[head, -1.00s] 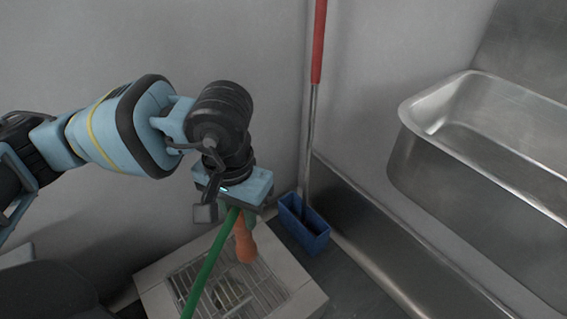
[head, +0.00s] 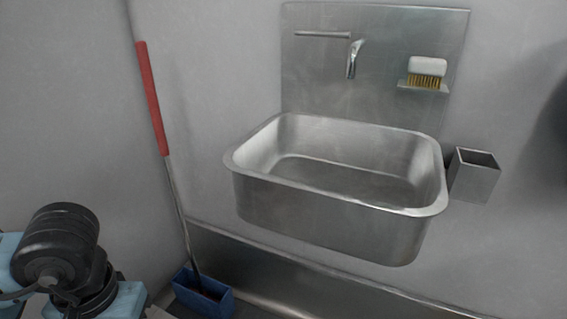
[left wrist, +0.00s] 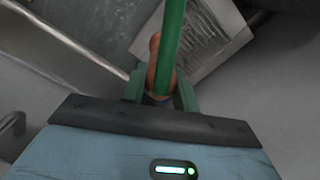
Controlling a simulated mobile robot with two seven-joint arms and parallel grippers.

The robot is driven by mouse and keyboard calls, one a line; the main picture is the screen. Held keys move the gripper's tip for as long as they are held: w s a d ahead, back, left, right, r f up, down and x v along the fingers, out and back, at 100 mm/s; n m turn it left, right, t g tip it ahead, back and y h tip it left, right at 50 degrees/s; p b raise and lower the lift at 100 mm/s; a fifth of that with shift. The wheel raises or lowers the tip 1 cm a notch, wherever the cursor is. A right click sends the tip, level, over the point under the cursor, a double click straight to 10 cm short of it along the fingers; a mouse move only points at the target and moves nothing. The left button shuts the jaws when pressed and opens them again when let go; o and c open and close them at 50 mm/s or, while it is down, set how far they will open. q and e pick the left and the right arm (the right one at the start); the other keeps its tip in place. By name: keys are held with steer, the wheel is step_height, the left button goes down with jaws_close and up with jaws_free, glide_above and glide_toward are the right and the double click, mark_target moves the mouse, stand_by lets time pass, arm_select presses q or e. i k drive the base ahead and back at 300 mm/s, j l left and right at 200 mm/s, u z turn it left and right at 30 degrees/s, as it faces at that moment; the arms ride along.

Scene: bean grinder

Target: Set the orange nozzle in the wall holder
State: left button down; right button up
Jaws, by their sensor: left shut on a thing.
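The orange nozzle (left wrist: 153,62) shows in the left wrist view, partly hidden behind a green hose (left wrist: 172,45). My left gripper (left wrist: 160,92) is shut on the nozzle, with its green fingers on either side of it. The nozzle points away from the gripper, above the floor. In the head view only part of my left wrist shows at the lower left, and the nozzle is out of sight. An open-topped square metal holder (head: 473,177) is on the wall just right of the sink, and looks empty. My right gripper is not in view.
A steel sink (head: 330,220) juts from the wall between my left wrist and the holder. A red-handled pole (head: 152,98) stands in a blue bin (head: 212,303) in the corner. A brush (head: 427,73) sits on a small shelf.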

mark_target(465, 190)
steer(key=k+l, duration=0.45)
steer(key=z, duration=0.75)
